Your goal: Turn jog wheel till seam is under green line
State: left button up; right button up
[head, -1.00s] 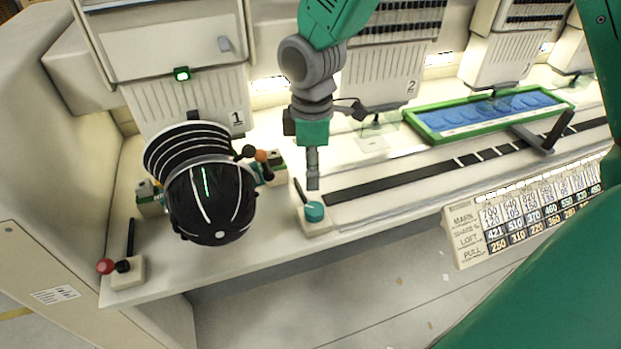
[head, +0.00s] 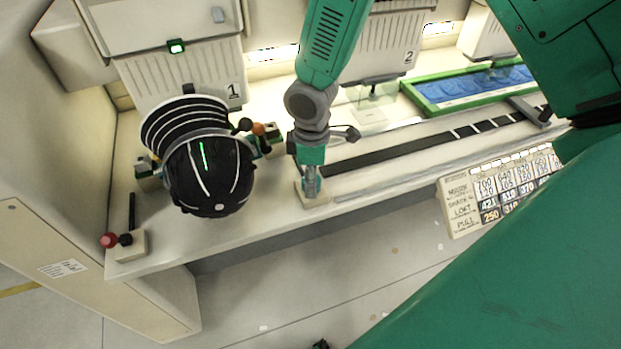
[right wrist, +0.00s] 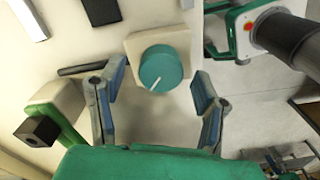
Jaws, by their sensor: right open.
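The jog wheel (right wrist: 160,70) is a teal knob with a white pointer mark on a cream base (right wrist: 172,36). My right gripper (head: 311,187) is directly over the wheel's base in the head view and hides the wheel there. In the right wrist view its open fingers (right wrist: 155,90) are on either side of the wheel, with visible gaps. The black cap (head: 210,182) sits on the driver at head 1. A short green line (head: 202,154) shows on the cap. White seam lines run down it, one (head: 195,172) just left of the green line. My left gripper is not seen.
A lever with a red knob (head: 108,241) stands at the table's front left. A small lever with an orange ball (head: 258,129) is beside the cap. A green-framed blue hoop (head: 470,90) and a number board (head: 495,190) are to the right.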

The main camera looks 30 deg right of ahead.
jog(key=shift+f, duration=0.65)
jog(key=c, duration=1.2)
jog(key=shift+o, duration=0.3)
